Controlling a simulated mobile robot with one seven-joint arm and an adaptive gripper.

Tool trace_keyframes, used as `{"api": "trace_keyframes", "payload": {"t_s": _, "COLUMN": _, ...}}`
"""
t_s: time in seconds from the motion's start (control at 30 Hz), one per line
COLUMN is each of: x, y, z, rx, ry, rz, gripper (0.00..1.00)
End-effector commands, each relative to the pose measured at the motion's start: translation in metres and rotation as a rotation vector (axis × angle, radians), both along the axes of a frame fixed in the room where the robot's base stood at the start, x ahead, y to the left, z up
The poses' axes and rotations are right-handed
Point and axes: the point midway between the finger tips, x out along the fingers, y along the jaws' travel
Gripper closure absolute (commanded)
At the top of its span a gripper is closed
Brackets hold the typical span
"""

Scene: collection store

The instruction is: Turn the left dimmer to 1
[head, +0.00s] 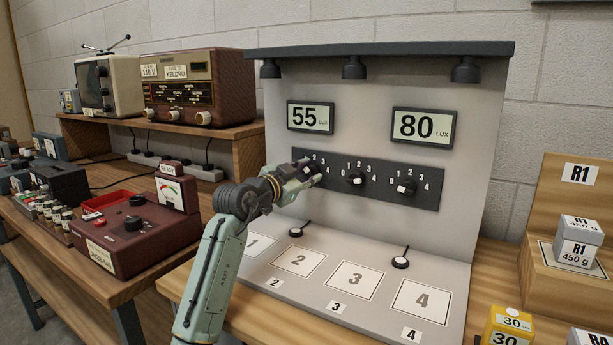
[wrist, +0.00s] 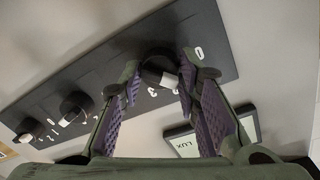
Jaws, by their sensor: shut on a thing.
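A dark dimmer panel (head: 380,179) with three black knobs is on the upright back board. My gripper (head: 308,174) is at the left knob and mostly hides it in the head view. In the wrist view my gripper (wrist: 160,82) has its two purple-padded fingers on either side of the left dimmer (wrist: 155,66) and is shut on it. The knob's white pointer shows between the fingers, in line with the lower numerals of its upside-down scale. The fingers cover part of that scale, so the exact setting is unclear. The left display (head: 310,117) reads 55 LUX.
The middle dimmer (head: 356,179) and right dimmer (head: 407,187) sit close by on the same panel. The right display (head: 424,126) reads 80 LUX. Two small round sensors with thin cables, one of them a right sensor (head: 400,262), are on the base. A red meter box (head: 130,240) stands left of my arm.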

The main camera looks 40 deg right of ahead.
Motion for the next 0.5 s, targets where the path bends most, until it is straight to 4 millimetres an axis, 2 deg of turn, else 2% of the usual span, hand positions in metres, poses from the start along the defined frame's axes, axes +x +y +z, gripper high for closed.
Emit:
{"api": "trace_keyframes", "payload": {"t_s": 0.33, "x": 0.0008, "y": 0.0009, "z": 0.0014, "rx": -0.001, "ry": -0.004, "rz": 0.002, "gripper": 0.98}}
{"api": "trace_keyframes", "payload": {"t_s": 0.37, "x": 0.0008, "y": 0.0009, "z": 0.0014, "rx": -0.001, "ry": -0.004, "rz": 0.002, "gripper": 0.69}}
{"api": "trace_keyframes", "payload": {"t_s": 0.5, "x": 0.0007, "y": 0.0007, "z": 0.0012, "rx": -0.001, "ry": -0.003, "rz": 0.002, "gripper": 0.59}}
